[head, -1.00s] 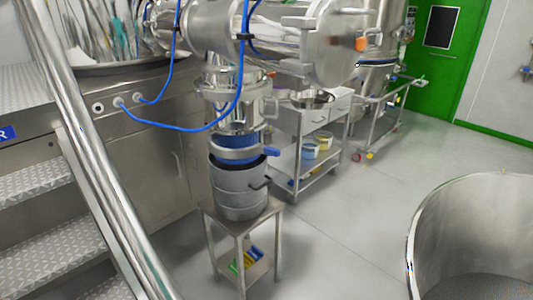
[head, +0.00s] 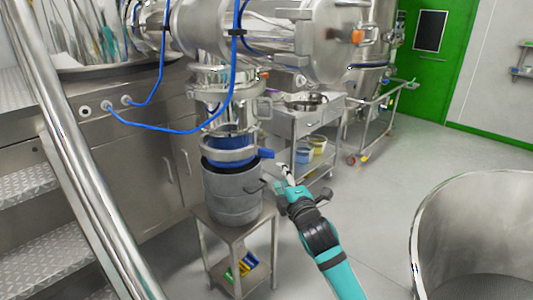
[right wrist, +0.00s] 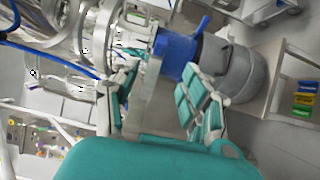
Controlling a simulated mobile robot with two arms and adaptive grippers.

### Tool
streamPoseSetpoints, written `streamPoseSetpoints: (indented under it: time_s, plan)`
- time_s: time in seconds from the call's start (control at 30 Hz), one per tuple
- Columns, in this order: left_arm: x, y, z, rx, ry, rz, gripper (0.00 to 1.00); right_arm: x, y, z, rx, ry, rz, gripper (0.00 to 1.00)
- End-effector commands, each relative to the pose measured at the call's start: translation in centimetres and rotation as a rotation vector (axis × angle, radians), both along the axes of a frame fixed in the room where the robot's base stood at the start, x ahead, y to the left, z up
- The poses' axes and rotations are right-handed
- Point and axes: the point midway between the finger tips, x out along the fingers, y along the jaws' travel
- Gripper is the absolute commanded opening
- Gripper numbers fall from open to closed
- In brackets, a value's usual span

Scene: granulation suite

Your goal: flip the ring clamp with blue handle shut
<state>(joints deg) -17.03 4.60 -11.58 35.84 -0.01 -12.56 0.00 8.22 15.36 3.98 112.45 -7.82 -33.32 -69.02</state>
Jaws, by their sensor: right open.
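The ring clamp (head: 226,155) is a steel band around the blue sleeve (head: 229,141), just above the grey drum (head: 232,197). Its blue handle (head: 266,153) sticks out to the right of the band. In the right wrist view the blue handle (right wrist: 203,24) shows at the top, beside the blue sleeve (right wrist: 175,56). My right gripper (head: 281,180) is open and empty, below and right of the handle, and looks apart from it. In the right wrist view the fingers of the right gripper (right wrist: 158,88) are spread wide. My left gripper is not in view.
The drum stands on a small steel stand (head: 236,232) with coloured items on its lower shelf. A blue hose (head: 190,130) hangs in front of the vessel above. A handrail (head: 95,190) and steps are at left, a large steel bin (head: 480,235) at right. Floor between is clear.

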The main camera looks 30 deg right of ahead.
Motion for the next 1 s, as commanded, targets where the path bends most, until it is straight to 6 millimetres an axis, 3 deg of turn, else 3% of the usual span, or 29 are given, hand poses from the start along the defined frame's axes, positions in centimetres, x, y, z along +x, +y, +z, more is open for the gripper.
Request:
streamPoseSetpoints:
  time_s: [0.4,0.6,0.8,1.0]
  plan:
    - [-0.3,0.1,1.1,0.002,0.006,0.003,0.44,9.1,-1.7,0.2,0.005,0.0,0.0,0.46]
    - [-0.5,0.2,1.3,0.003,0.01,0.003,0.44,12.6,-2.4,0.1,0.005,0.001,0.0,0.46]
    - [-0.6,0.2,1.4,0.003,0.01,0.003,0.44,14.3,-2.6,0.0,0.004,0.0,0.001,0.46]
    - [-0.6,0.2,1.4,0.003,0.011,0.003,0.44,14.7,-2.7,0.0,0.004,0.0,0.001,0.46]
